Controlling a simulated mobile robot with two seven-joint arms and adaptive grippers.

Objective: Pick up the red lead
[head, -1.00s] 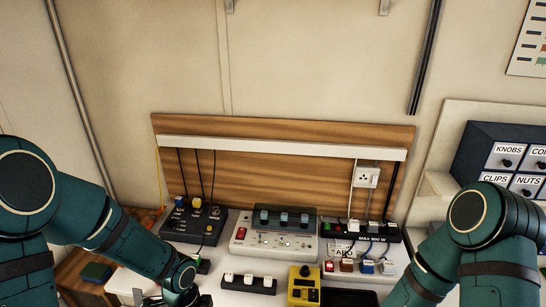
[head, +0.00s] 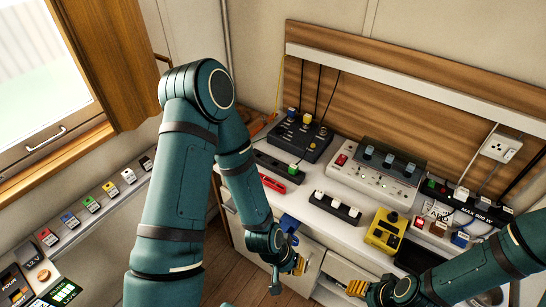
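No lead is clearly identifiable as the red one. My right gripper (head: 357,288) is low in front of the bench, to the right. Both are small and angled, so their opening is unclear.
On the bench stand a black switch box (head: 300,137), a grey panel (head: 375,172), a white-switched strip (head: 337,208) and a yellow box (head: 387,232). A blue item (head: 289,223) is at the front edge. A window (head: 35,85) is at left. Wooden floor shows below.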

